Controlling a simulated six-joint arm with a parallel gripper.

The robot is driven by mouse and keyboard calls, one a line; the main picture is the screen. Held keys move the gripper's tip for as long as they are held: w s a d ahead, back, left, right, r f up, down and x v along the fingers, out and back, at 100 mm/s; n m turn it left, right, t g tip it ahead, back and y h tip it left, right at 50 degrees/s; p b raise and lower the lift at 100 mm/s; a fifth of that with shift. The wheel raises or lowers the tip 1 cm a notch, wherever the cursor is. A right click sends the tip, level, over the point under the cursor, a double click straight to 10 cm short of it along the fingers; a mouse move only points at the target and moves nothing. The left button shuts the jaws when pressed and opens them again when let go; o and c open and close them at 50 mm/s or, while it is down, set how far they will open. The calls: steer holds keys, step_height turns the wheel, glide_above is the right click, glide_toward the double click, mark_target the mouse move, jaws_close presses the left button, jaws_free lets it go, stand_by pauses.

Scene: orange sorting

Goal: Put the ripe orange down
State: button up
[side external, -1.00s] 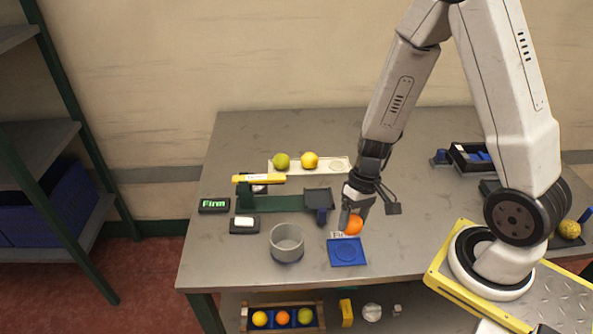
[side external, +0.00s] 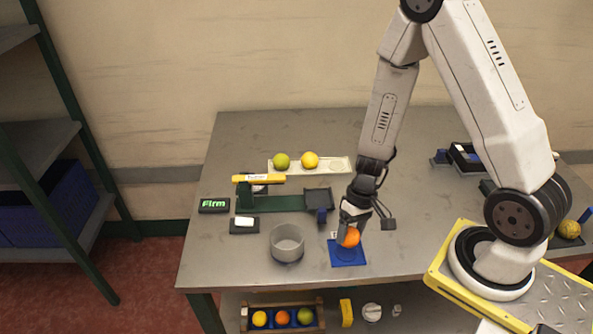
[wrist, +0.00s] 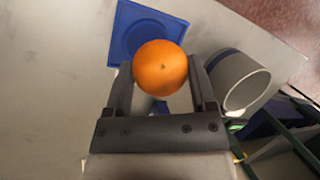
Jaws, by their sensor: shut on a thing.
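The ripe orange (side external: 351,238) is held between the fingers of my gripper (side external: 346,228). It sits over the blue square mat (side external: 352,260) in the side view. In the wrist view the orange (wrist: 160,68) is between the two fingertips of my gripper (wrist: 163,80), and the blue mat (wrist: 122,22) shows behind it. I cannot tell whether the orange touches the mat. The orange and gripper hide part of the mat.
A grey cup (side external: 287,243) stands left of the mat. A white tray (side external: 333,171) with a green and a yellow fruit is at the back. A green device (side external: 270,203) and a display reading "Firm" (side external: 214,206) stand left. Bare table lies right of the mat.

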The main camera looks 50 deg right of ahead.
steer(key=shift+f, duration=1.75)
steer(key=shift+f, duration=0.15)
steer(key=o, duration=1.1)
steer(key=shift+o, duration=0.2)
steer(key=shift+r, duration=0.2)
steer(key=v, duration=1.2)
step_height(320, 180, up, 6)
steer(key=n+t+h, duration=0.3)
steer(key=h, duration=0.1)
glide_above(350, 240)
steer(key=w+d, duration=0.2)
steer(key=w, duration=0.1)
steer(key=shift+s+a+r, duration=0.2)
steer(key=shift+a+r, duration=0.45)
steer(key=shift+r, duration=0.15)
